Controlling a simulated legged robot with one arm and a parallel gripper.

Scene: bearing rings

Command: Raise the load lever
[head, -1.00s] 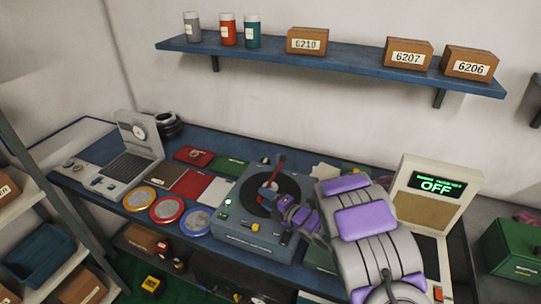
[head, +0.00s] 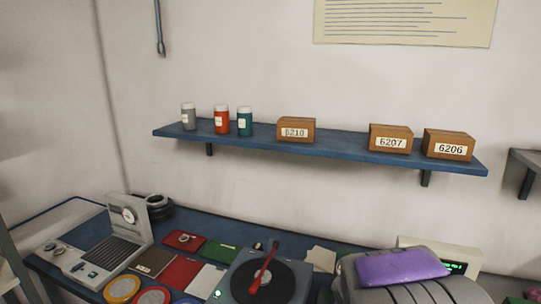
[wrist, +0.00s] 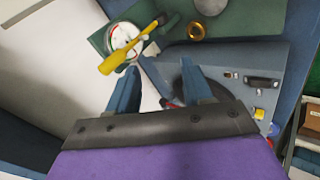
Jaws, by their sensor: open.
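The load lever, a red bar (head: 264,268), lies over the black disc (head: 285,281) of a blue-grey machine (head: 236,285) at the bottom of the head view. In the wrist view, the machine (wrist: 262,68) is on the right, with its disc partly behind my right finger. A small bit of red shows beside that finger; the rest of the lever is hidden or cannot be made out. My gripper (wrist: 160,73) is open, with nothing visible between its fingers. It is out of sight in the head view, where my purple-padded arm fills the lower right.
A scale-like device (head: 110,248) and coloured mats (head: 181,272) are on the bench's left. A blue shelf (head: 340,154) with boxes and jars hangs above.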

